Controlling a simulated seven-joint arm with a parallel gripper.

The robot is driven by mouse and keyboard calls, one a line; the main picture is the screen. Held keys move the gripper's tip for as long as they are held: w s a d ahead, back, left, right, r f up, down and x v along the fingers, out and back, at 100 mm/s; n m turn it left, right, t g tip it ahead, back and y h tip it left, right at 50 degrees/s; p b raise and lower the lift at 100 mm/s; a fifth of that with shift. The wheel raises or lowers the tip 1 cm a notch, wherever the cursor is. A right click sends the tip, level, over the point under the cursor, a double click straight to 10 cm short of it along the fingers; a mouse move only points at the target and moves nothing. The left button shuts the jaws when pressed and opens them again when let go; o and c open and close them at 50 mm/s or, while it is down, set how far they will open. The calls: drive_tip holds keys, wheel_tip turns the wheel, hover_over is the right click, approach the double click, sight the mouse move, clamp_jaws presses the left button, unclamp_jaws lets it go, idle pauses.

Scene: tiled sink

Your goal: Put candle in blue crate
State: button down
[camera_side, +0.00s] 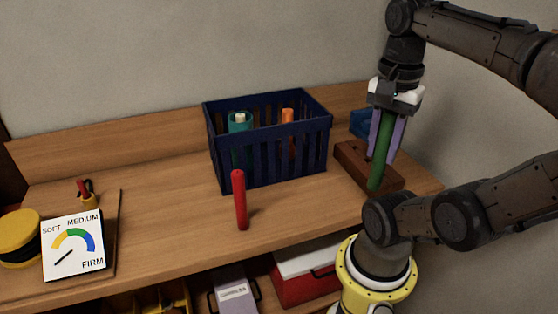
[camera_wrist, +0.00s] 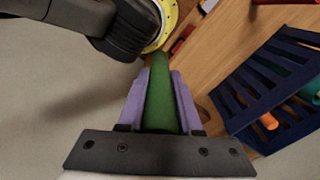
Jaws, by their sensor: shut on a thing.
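My gripper (camera_side: 385,148) has its purple fingers shut on a green candle (camera_side: 378,175), which hangs nearly upright. The candle's lower end is at the brown block (camera_side: 352,160) on the bench; I cannot tell whether it touches it. In the wrist view the green candle (camera_wrist: 161,95) lies between the fingers (camera_wrist: 160,88). A red candle (camera_side: 240,200) stands upright on the bench in front of the blue crate (camera_side: 270,141). The crate holds an orange candle (camera_side: 287,116) and a teal cylinder with a pale top (camera_side: 240,121). The crate (camera_wrist: 262,80) is right of my gripper in the wrist view.
A blue object (camera_side: 360,122) sits behind the brown block. A dial gauge (camera_side: 73,246) and a yellow round item (camera_side: 19,238) are at the left. A red and white box (camera_side: 305,275) is on the shelf below.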

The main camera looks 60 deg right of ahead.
wheel_tip(320, 180, up, 7)
drive_tip(key=shift+r, duration=0.1)
drive_tip(key=w+d+r+n, duration=0.2)
drive_tip(key=w+d, duration=0.3)
drive_tip(key=w, duration=0.1)
drive_tip(key=n, duration=0.8)
hover_over(272, 145)
drive_tip(key=w+d, duration=0.2)
drive_tip(key=d, duration=0.2)
wheel_tip(272, 145, down, 3)
wheel_tip(272, 145, down, 18)
drive_tip(key=shift+f, duration=2.2)
drive_tip(key=shift+f, duration=0.15)
drive_tip(key=c, duration=0.6)
unclamp_jaws()
